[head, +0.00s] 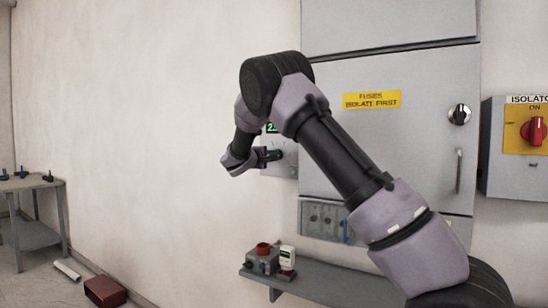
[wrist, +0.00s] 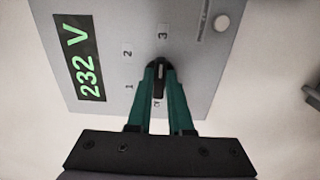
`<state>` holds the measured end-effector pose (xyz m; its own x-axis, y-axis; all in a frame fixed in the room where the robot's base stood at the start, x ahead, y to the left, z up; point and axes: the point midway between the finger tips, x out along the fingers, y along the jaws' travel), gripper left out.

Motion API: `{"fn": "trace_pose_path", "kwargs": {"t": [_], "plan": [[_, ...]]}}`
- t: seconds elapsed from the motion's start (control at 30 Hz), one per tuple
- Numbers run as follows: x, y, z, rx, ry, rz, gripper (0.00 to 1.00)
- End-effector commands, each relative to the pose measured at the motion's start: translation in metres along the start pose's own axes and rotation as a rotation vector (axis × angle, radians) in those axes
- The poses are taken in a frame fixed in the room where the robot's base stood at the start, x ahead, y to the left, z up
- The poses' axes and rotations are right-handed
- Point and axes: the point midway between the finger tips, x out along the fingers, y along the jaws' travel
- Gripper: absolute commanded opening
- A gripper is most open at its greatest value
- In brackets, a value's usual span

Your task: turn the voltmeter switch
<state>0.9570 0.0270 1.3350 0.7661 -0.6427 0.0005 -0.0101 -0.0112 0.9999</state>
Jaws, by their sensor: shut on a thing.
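The voltmeter panel (wrist: 190,45) fills much of the wrist view, turned sideways, with a green "232 V" display (wrist: 82,62). Its black switch knob (wrist: 159,78) has a pale pointer line and position marks 1, 2 and 3 around it, plus a mark partly hidden near my fingers. My gripper (wrist: 158,75) has its green fingers shut on the knob, one on each side. In the head view my gripper (head: 268,155) is at the voltmeter panel (head: 283,168), left of the grey cabinet. My arm hides part of the panel there.
The grey cabinet (head: 410,130) has a yellow fuses label (head: 372,100), a black knob (head: 459,114) and a handle. An isolator box with a red switch (head: 534,131) is at right. A shelf (head: 325,288) holds small items below. A side table (head: 32,183) stands at far left.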

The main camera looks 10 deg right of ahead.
Motion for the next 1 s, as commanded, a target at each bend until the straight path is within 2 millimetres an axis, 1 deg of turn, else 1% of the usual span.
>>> {"fn": "trace_pose_path", "kwargs": {"t": [0.17,0.2,0.27,0.3,0.57,0.67,0.77,1.0], "plan": [[0.000,-0.001,0.000,0.001,-0.001,-0.002,0.00],[0.000,-0.001,0.000,0.000,-0.001,-0.002,0.22],[0.000,-0.001,0.000,0.000,-0.001,-0.002,0.45],[0.000,-0.001,0.000,0.000,-0.001,-0.002,0.49],[0.000,0.000,0.000,0.000,0.000,-0.001,0.49],[-0.005,0.000,-0.001,0.000,0.001,-0.001,0.49],[-0.018,0.000,-0.001,0.001,0.002,-0.001,0.49],[-0.067,-0.001,-0.001,0.000,0.004,-0.002,0.49]]}}
